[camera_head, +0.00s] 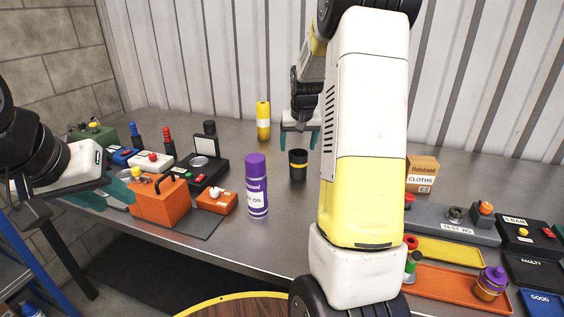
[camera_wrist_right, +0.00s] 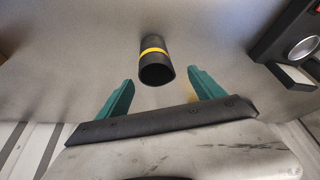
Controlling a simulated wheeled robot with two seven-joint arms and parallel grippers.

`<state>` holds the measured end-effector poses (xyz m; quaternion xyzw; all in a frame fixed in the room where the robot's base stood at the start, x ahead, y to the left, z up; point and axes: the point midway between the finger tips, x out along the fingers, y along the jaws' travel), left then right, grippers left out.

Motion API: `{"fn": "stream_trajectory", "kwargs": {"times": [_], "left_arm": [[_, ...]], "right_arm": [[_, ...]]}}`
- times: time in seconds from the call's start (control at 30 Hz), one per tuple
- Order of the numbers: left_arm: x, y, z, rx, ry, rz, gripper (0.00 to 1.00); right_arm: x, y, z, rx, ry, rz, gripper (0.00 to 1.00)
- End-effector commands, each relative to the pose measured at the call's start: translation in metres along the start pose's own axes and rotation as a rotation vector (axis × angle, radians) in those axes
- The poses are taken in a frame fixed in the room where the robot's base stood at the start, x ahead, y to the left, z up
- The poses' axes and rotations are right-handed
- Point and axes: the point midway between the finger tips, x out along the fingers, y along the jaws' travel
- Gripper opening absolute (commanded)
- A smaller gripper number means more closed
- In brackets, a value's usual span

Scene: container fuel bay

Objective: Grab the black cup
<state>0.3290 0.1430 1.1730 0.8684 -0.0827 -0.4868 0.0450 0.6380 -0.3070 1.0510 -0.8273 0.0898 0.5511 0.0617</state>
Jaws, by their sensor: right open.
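The black cup (camera_head: 298,166) with a yellow band stands upright on the metal bench, in the middle of the head view. It also shows in the right wrist view (camera_wrist_right: 155,68), with its dark open mouth facing the camera. My right gripper (camera_head: 299,146) is open and empty, behind the cup in the head view. In the right wrist view the cup lies between the lines of its two teal fingers (camera_wrist_right: 160,80), with gaps on both sides. My left gripper (camera_head: 108,192) is at the left beside an orange device; its finger gap is not clear.
A purple oil bottle (camera_head: 257,186) stands left of the cup, and a yellow can (camera_head: 263,120) behind it. Black equipment (camera_head: 203,165) is further left. A cloths box (camera_head: 422,174) and trays (camera_head: 455,290) are on the right. My right arm hides part of the bench.

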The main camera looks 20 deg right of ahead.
Motion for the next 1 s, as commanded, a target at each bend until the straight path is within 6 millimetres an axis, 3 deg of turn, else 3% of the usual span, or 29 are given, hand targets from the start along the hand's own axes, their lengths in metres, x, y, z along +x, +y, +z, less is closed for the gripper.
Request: {"fn": "stream_trajectory", "kwargs": {"times": [0.6,0.9,1.0], "left_arm": [[0.000,0.000,0.000,0.000,0.000,0.000,0.36],[0.000,0.000,0.000,0.000,0.000,0.000,0.36],[0.000,0.000,0.000,0.000,0.000,0.000,0.36]], "right_arm": [[0.077,0.009,0.003,0.001,-0.004,0.004,0.77],[0.082,0.009,0.003,0.001,-0.003,0.004,0.77],[0.082,0.009,0.003,0.001,-0.003,0.004,0.58]]}}
